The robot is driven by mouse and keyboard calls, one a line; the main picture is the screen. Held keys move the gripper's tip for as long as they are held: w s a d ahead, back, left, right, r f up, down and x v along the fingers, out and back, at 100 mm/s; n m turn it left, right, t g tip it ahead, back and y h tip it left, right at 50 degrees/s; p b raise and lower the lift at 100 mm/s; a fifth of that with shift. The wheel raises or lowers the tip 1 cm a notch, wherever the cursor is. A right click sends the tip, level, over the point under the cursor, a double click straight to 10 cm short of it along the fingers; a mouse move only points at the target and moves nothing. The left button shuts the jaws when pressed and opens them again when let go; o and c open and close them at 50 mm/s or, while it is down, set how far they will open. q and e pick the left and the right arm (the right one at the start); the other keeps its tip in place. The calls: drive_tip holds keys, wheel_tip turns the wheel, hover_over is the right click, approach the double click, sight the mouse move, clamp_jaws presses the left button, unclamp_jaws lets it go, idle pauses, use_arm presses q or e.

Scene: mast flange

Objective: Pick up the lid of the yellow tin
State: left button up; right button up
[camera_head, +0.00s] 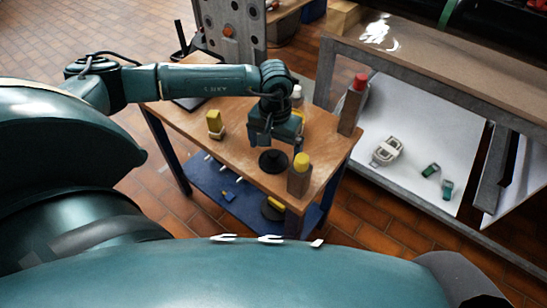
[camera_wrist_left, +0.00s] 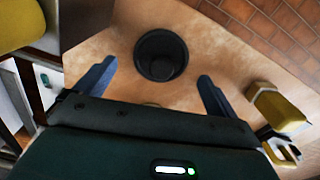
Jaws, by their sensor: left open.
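My left gripper (camera_head: 273,140) points down over the wooden table in the head view. In the left wrist view its two blue fingers (camera_wrist_left: 153,86) are spread apart with nothing held between them. A round black object (camera_head: 273,161) is on the table under the gripper; it looks like a dark hollow cup in the wrist view (camera_wrist_left: 161,55), beyond the fingers. No lid can be clearly made out. My right gripper is not in view.
A yellow-capped brown post (camera_head: 300,176) stands at the table's near corner, a red-capped post (camera_head: 354,105) at the right edge. A yellow block (camera_head: 214,121) on a pale base stands left of the gripper. Small items lie on the blue lower shelf (camera_head: 205,178).

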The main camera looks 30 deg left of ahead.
use_arm(q)
wheel_tip(320, 180, down, 2)
drive_tip(key=shift+f, duration=0.25)
drive_tip(key=c, duration=1)
